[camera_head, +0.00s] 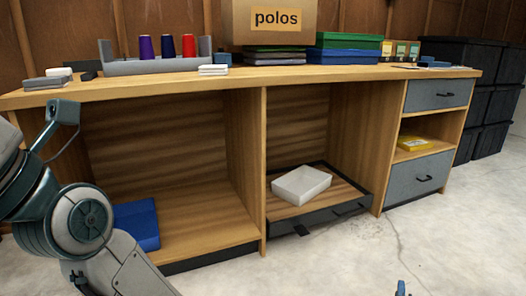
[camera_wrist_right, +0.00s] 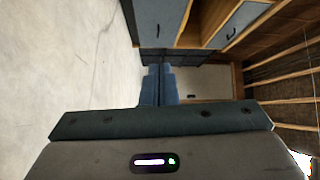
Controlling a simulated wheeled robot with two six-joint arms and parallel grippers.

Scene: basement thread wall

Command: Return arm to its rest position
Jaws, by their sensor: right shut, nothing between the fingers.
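My right gripper (camera_head: 401,289) shows only as a small blue tip at the bottom edge of the head view, over the concrete floor and well in front of the workbench. In the right wrist view its two blue fingers (camera_wrist_right: 159,84) are together and empty. My left arm crosses the left side of the head view in front of the bench. Its gripper is out of the picture.
The wooden workbench (camera_head: 255,87) holds a rack (camera_head: 152,66) with three thread spools, a "polos" box (camera_head: 272,22) and green and blue boxes. Black crates (camera_head: 478,95) stand right. The front floor is clear.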

